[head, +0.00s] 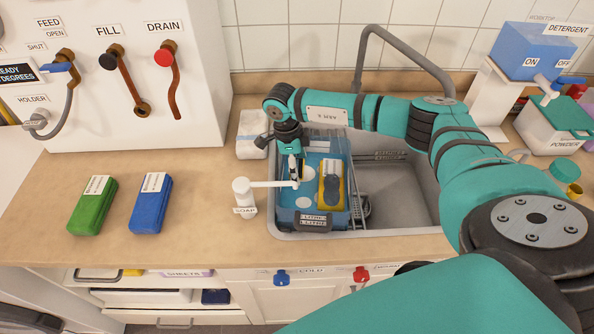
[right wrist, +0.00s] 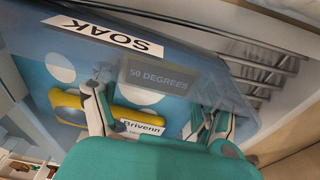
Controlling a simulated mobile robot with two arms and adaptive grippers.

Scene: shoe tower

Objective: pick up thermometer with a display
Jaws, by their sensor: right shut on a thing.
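A yellow thing with a dark grey middle (head: 331,192) sits in the blue tub (head: 285,215) in the sink. In the right wrist view a yellow body (right wrist: 70,103) with a white "Brivenn" label shows between my fingers; I take it as the thermometer. A dark panel (right wrist: 158,78) reading "50 DEGREES" shows beyond it. My right gripper (head: 295,180) reaches down over the tub and is shut on the thermometer; its exact contact is hard to see. My left gripper is out of view.
A white soap pump (head: 244,198) stands left of the sink, its spout reaching over the tub. Green (head: 92,205) and blue (head: 151,204) blocks lie on the left counter. A grey faucet (head: 405,50) arches behind. The right basin (head: 395,190) is empty.

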